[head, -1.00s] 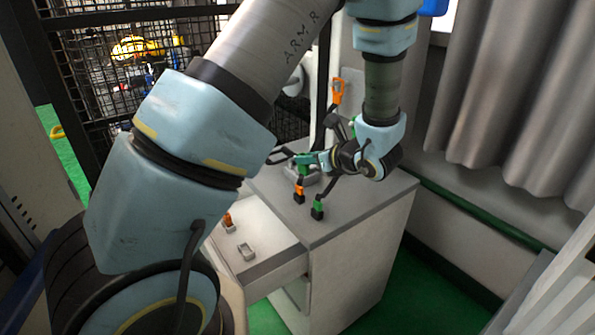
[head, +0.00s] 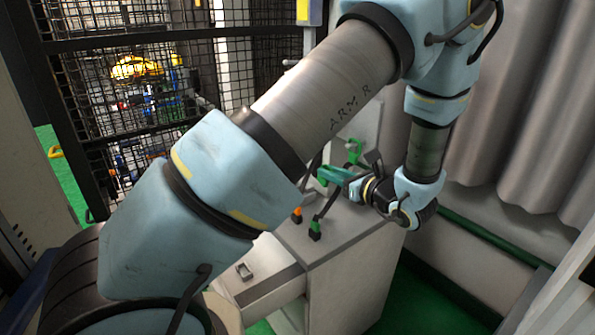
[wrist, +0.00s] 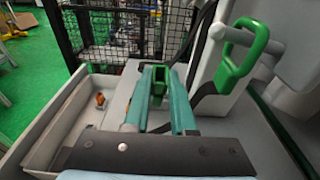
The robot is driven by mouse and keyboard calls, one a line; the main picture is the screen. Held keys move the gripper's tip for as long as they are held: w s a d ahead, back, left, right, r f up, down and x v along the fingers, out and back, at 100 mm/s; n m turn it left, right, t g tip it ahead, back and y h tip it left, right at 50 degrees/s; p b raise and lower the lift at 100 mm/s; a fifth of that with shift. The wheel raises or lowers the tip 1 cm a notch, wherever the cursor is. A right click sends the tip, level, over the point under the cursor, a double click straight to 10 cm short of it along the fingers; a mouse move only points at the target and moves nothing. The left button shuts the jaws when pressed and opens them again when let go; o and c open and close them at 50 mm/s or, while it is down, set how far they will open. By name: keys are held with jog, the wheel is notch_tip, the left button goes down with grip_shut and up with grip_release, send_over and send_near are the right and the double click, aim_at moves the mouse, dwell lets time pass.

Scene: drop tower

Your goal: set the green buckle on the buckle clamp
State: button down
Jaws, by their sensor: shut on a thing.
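My gripper (wrist: 157,75) is shut on a small green piece with a dark slot, which looks like the green buckle (wrist: 158,88), seen between its two teal fingers. In the head view my gripper (head: 328,176) points left above the grey cabinet top, and the held piece is hard to separate from the fingers. I cannot tell for sure which part is the buckle clamp.
The grey cabinet (head: 350,262) has an open drawer (head: 262,280) holding a small grey bracket (head: 243,270). Black mesh (head: 125,100) stands behind; a curtain (head: 530,110) hangs right.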

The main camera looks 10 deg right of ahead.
jog(key=r+p+x, duration=0.2)
jog(key=p+x, duration=0.1)
jog(key=x, duration=0.8)
jog(key=shift+w+a+f+p, duration=0.15)
jog(key=shift+w+f, duration=0.2)
jog(key=shift+f, duration=0.65)
jog(key=shift+w+a+f+p, duration=0.15)
jog(key=shift+w+f, duration=0.15)
jog(key=shift+f, duration=0.7)
jog(key=shift+w+a+f+p, duration=0.15)
jog(key=shift+w+f, duration=0.2)
jog(key=shift+f, duration=0.65)
jog(key=shift+w+a+r+g+p, duration=0.1)
jog(key=shift+w+r+g+p, duration=0.25)
jog(key=shift+p, duration=0.3)
jog(key=shift+s+a+g+h+p, duration=0.1)
jog(key=shift+g+h+p, duration=0.25)
jog(key=shift+p, duration=0.15)
jog(key=shift+g+h+p, duration=0.35)
jog(key=shift+g+p, duration=0.55)
jog(key=shift+p, duration=0.15)
jog(key=shift+f, duration=1.25)
jog(key=c, duration=1)
grip_release()
jog(key=shift+f, duration=0.15)
jog(key=shift+o, duration=1.3)
